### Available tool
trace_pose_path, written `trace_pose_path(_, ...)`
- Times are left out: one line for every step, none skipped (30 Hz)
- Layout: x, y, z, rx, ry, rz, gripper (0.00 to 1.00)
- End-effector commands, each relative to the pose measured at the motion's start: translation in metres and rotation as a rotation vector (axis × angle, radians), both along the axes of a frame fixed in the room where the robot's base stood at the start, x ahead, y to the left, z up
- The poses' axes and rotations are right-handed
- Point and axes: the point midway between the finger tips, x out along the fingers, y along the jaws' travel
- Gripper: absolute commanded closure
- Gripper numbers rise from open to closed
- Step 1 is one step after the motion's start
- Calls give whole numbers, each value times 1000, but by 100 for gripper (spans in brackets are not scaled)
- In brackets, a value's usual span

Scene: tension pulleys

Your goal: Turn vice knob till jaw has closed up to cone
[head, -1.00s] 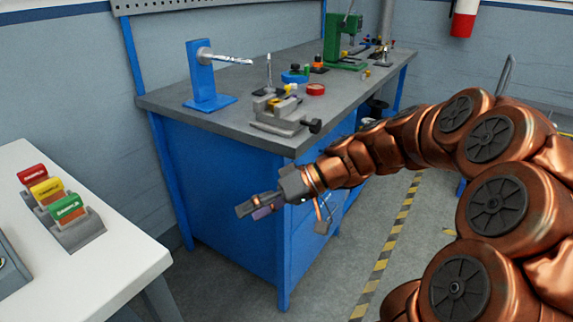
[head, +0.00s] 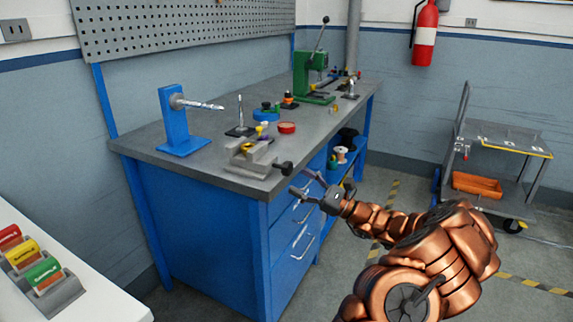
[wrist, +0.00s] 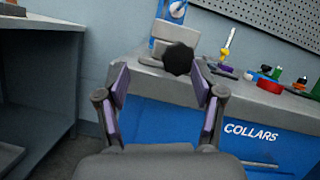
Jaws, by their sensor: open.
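The grey vice (head: 250,158) sits near the front edge of the workbench. Its dark knob (head: 284,168) sticks out past the edge to the right. In the wrist view the black knob (wrist: 178,59) stands ahead, toward the right finger, with the grey vice body (wrist: 170,35) behind it. My gripper (head: 303,182) is open and empty, just right of the knob. In the wrist view my gripper (wrist: 161,82) has its purple-padded fingers spread, with the knob beyond them.
A blue stand with a spindle (head: 178,125), a red round piece (head: 287,128) and a green press (head: 312,78) stand on the bench. A white table (head: 85,300) is at lower left. A cart (head: 490,150) stands at right. Floor before the drawers is clear.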

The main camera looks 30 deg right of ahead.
Motion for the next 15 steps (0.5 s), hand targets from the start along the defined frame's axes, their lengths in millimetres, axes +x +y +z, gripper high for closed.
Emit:
trace_pose_path(-1,-10,-2,40,16,-12,32)
trace_pose_path(-1,-15,-4,60,24,-16,32)
trace_pose_path(-1,-20,-6,82,32,-21,32)
trace_pose_path(-1,-22,-7,94,36,-23,32)
trace_pose_path(-1,-23,-8,103,40,-24,32)
trace_pose_path(0,-24,-8,111,43,-25,32)
trace_pose_path(2,-23,-7,113,44,-24,32)
trace_pose_path(4,-22,-7,114,44,-22,32)
trace_pose_path(6,-20,-5,113,44,-20,32)
trace_pose_path(9,-18,-4,112,44,-21,32)
trace_pose_path(12,-16,-2,112,44,-20,32)
trace_pose_path(17,-13,0,110,44,-20,32)
trace_pose_path(20,-10,2,110,44,-19,32)
trace_pose_path(24,-8,3,110,44,-19,32)
trace_pose_path(29,-5,6,108,45,-19,32)
